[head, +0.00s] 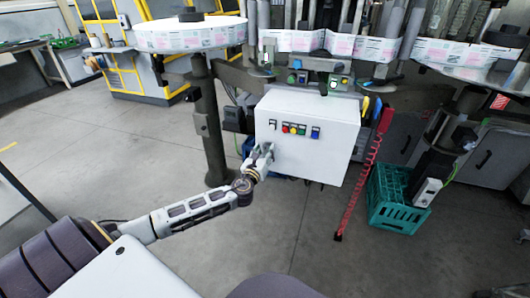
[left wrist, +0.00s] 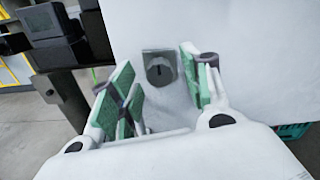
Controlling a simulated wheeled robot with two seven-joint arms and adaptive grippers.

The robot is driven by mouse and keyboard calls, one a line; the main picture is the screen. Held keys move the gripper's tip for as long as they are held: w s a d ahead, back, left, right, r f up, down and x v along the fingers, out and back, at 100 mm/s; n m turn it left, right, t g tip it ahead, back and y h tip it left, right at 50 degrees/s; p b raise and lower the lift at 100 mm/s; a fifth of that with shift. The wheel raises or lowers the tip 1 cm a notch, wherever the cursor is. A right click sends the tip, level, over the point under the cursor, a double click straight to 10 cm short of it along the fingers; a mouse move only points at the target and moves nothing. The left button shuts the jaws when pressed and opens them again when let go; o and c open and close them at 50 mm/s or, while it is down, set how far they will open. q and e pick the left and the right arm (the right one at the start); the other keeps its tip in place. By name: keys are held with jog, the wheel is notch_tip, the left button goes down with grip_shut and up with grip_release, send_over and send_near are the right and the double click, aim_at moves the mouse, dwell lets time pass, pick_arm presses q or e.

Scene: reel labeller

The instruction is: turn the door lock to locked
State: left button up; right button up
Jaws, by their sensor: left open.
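The door lock (left wrist: 160,70) is a dark round cylinder with a slot on a square grey plate. It sits on the white door of the control box (head: 306,118), near its left edge. In the left wrist view the slot looks close to upright. My left gripper (head: 264,152) is at the lower left of the box door. In the head view the gripper hides the lock. My right gripper is not in view.
Buttons and switches (head: 294,129) sit on the box door above my gripper. A dark machine post (head: 207,120) stands left of the box. A red coiled cable (head: 362,185) hangs at its right, beside a green crate (head: 395,205). The floor in front is clear.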

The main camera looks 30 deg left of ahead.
pick_arm(q)
jog(key=shift+w, duration=0.3)
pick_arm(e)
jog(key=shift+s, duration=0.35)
pick_arm(q)
jog(key=shift+c, duration=0.2)
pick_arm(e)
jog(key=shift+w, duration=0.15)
pick_arm(q)
jog(key=c, duration=1)
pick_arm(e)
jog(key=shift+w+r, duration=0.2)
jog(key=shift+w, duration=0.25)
